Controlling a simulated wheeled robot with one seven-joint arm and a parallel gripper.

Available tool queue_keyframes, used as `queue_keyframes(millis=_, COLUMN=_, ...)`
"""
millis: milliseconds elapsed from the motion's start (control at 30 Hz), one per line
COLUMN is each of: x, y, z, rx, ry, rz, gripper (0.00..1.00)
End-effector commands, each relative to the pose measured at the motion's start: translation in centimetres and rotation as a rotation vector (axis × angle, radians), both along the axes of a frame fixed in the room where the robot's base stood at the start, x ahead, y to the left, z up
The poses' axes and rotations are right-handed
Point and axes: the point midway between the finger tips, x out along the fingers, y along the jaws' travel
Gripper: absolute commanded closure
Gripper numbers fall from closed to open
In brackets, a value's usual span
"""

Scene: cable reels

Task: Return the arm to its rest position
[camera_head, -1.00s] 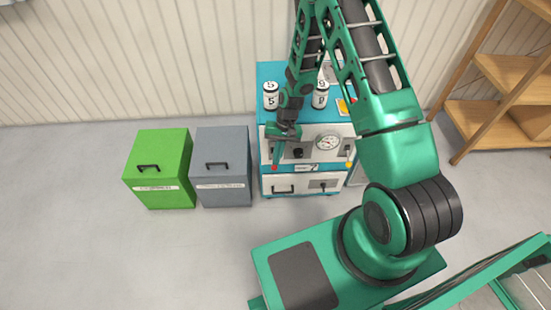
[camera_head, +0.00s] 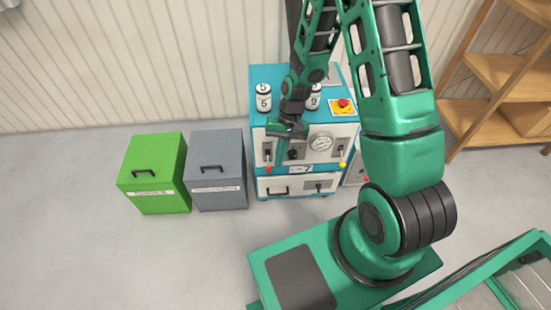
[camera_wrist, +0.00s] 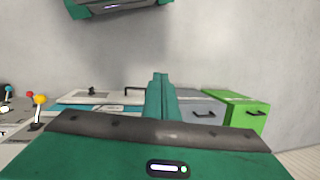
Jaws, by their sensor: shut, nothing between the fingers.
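My gripper (camera_head: 279,163) is green, shut and empty. In the head view it points down in front of the upper face of a blue-and-white machine cabinet (camera_head: 288,185), near a red-tipped lever (camera_head: 267,164). I cannot tell whether it touches the cabinet. In the wrist view the closed fingers (camera_wrist: 160,80) show at the centre with nothing between them. My arm is stretched out from my base toward the cabinet, its elbow high.
A can marked 5 (camera_head: 264,98), another can (camera_head: 313,97) and a red button (camera_head: 343,103) are on the cabinet top. A grey bin (camera_head: 217,185) and a green bin (camera_head: 155,190) stand left. Wooden shelves (camera_head: 500,75) stand right. The floor in front is clear.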

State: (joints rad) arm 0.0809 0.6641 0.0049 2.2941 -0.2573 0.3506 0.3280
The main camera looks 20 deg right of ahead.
Motion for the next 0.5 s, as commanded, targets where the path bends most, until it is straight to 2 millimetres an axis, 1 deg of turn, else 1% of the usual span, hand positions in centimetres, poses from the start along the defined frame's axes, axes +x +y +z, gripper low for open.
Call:
queue_keyframes(millis=167, x=-0.57, y=0.04, z=0.72, rx=0.0, ry=0.0, rz=0.001, gripper=1.0)
queue_keyframes(millis=500, x=-0.63, y=0.13, z=0.76, rx=0.0, ry=0.001, rz=0.002, gripper=1.0)
